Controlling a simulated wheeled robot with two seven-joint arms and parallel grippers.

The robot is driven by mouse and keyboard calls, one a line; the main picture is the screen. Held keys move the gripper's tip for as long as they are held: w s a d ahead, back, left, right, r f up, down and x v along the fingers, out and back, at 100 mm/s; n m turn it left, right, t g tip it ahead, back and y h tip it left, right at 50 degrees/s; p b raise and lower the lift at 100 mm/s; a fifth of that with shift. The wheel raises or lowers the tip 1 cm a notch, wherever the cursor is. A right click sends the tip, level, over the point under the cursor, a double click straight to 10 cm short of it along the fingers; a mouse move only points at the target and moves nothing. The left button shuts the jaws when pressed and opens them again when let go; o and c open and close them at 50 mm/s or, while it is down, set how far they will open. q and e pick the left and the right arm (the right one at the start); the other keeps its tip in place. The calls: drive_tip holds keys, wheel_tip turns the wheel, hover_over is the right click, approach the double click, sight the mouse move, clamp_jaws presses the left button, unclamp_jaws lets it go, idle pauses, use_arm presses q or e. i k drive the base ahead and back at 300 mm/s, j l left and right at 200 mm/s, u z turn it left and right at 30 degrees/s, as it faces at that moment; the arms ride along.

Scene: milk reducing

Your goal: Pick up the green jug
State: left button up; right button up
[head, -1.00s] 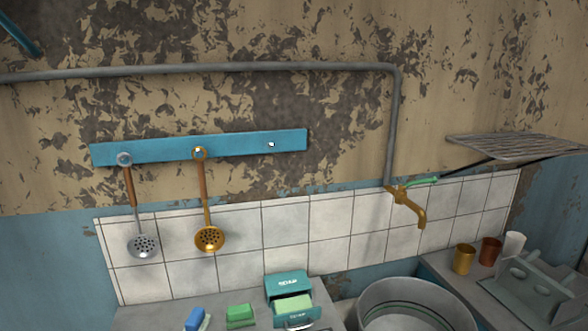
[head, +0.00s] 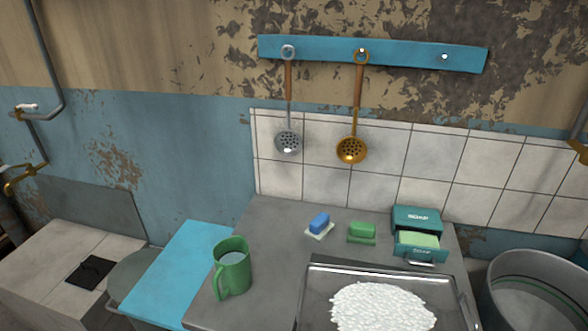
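The green jug (head: 233,268) stands upright on the grey counter (head: 272,225), near the counter's left edge. Its handle is on its left front side, and a pale surface shows inside its open top. No gripper shows in the head view, so where my grippers are relative to the jug cannot be seen.
A metal tray (head: 304,312) with a white heap (head: 382,306) lies right of the jug. Behind are a blue sponge (head: 319,221), green soap (head: 362,232) and a soap box (head: 418,220). Two skimmers hang on the wall. A blue board (head: 178,270) lies left; a metal basin (head: 530,290) stands right.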

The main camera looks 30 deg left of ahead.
sight(232, 257)
drive_tip(key=u, duration=1.25)
